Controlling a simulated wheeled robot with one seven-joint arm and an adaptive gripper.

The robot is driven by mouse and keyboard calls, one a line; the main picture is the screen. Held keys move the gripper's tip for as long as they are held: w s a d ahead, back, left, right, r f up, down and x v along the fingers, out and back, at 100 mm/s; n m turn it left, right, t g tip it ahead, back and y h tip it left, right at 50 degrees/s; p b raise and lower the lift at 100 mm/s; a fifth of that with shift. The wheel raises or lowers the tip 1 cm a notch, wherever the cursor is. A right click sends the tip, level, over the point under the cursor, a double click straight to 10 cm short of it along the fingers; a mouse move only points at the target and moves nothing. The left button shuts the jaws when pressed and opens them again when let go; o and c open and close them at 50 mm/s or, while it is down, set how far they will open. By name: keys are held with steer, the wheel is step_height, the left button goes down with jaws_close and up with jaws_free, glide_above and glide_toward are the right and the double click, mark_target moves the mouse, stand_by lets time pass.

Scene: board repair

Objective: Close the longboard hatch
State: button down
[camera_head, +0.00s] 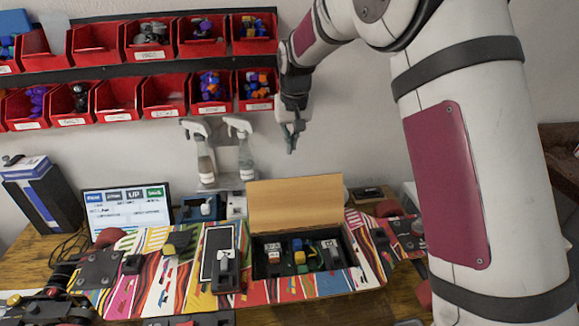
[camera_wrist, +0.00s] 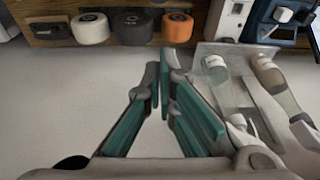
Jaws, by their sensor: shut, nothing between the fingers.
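The longboard (camera_head: 150,265) lies across the table, with a striped, colourful deck. Its hatch lid (camera_head: 295,204) is a tan panel standing raised at the back edge of an open black compartment (camera_head: 345,247). Several small coloured parts sit inside the compartment. A dark and grey piece (camera_head: 222,262) sits on the deck just left of the opening. My gripper (camera_head: 291,145) is above and behind the lid, near the wall, apart from it. In the wrist view, my gripper's teal fingers (camera_wrist: 161,85) come together at the tips and hold nothing. The hatch is not visible in the wrist view.
Two spray bottles (camera_head: 204,155) hang on the wall left of my gripper; they also show close to it in the wrist view (camera_wrist: 272,78). Red bins (camera_head: 165,92) line the wall above. A monitor (camera_head: 127,208) stands behind the board. The space above the compartment is clear.

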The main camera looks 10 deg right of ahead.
step_height(320, 180, down, 8)
steer(key=s+p, duration=0.1)
steer(key=p, duration=0.2)
steer(key=shift+s, duration=0.15)
stand_by(0.3)
